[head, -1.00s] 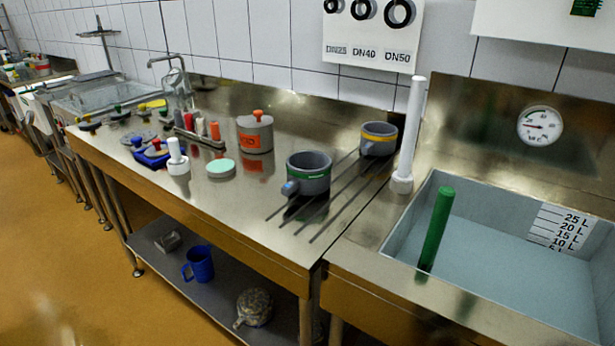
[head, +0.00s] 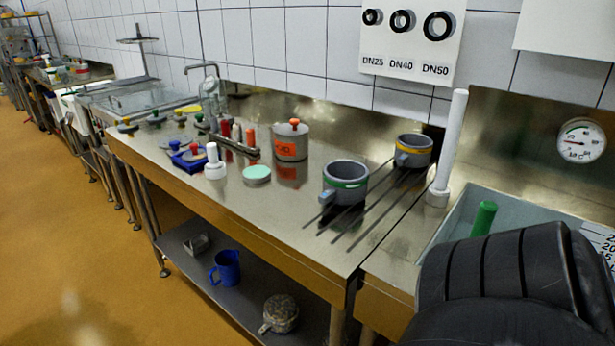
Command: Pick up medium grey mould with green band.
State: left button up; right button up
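The grey mould with a green band (head: 345,184) stands upright on dark rods on the steel counter, right of the counter's middle. A small blue-grey piece sticks out at its lower left side. A second grey mould with a yellow band (head: 413,151) stands behind it to the right, on the same rods. A black ribbed part of my own arm fills the lower right corner and hides part of the sink. Neither of my grippers can be seen in the head view.
A pale green disc (head: 256,174), a white plunger-like piece (head: 214,164) and a grey pot with an orange label (head: 291,143) stand to the left. A tall white post (head: 450,145) rises beside the sink (head: 458,215), which holds a green rod (head: 484,218). The counter's front middle is clear.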

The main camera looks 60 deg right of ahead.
aim_at(345, 182)
jog(key=i, duration=2.65)
jog(key=z, duration=3.3)
